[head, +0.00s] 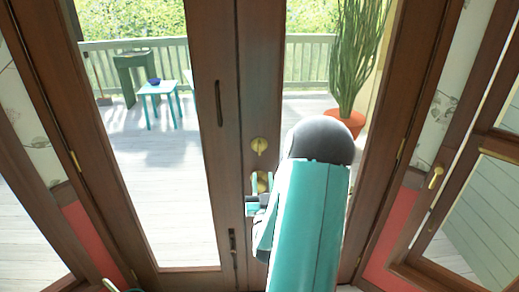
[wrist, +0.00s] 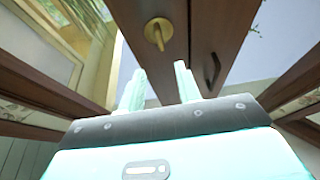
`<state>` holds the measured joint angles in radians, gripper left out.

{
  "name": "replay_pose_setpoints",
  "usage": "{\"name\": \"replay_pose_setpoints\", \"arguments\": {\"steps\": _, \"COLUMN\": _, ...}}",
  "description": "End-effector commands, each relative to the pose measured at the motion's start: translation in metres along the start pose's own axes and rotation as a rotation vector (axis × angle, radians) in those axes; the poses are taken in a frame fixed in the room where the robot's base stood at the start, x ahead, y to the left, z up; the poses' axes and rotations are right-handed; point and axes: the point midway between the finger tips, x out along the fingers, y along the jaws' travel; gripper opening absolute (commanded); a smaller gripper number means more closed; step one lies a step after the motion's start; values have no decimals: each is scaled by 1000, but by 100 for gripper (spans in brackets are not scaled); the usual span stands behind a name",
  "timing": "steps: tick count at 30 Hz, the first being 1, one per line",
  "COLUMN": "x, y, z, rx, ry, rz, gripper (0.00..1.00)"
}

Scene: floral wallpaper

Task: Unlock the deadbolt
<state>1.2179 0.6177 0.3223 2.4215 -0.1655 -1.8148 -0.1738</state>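A brass deadbolt turn (head: 259,145) sits on the brown wooden door (head: 262,80) in the head view, a little above my gripper (head: 251,204). A second brass fitting (head: 262,182) lies just below it, partly hidden by my gripper and arm. In the wrist view, a brass turn piece on a round plate (wrist: 158,32) shows beyond my gripper (wrist: 160,86); I cannot tell which brass fitting it is. My two pale teal fingers stand apart with nothing between them. They appear clear of the brass piece.
A dark pull handle (head: 218,103) is on the left door. A side door with a brass lever (head: 436,177) stands at the right. Through the glass are a deck, a teal table (head: 159,90) and a potted plant (head: 345,121). My arm hides part of the right door.

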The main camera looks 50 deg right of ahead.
Motion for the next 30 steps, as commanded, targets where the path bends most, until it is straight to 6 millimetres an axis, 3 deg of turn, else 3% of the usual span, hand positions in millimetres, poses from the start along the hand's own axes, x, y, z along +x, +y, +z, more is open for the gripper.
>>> {"name": "replay_pose_setpoints", "arguments": {"steps": 12, "x": 81, "y": -1, "z": -1, "rx": 0, "ry": 2, "rz": -1, "gripper": 34}}
{"name": "replay_pose_setpoints", "arguments": {"steps": 18, "x": 112, "y": -1, "z": 0, "rx": 1, "ry": 0, "rz": -2, "gripper": 34}}
{"name": "replay_pose_setpoints", "arguments": {"steps": 24, "x": 124, "y": -2, "z": -1, "rx": 1, "ry": -1, "rz": -3, "gripper": 34}}
{"name": "replay_pose_setpoints", "arguments": {"steps": 30, "x": 125, "y": -2, "z": -1, "rx": 1, "ry": -1, "rz": -3, "gripper": 34}}
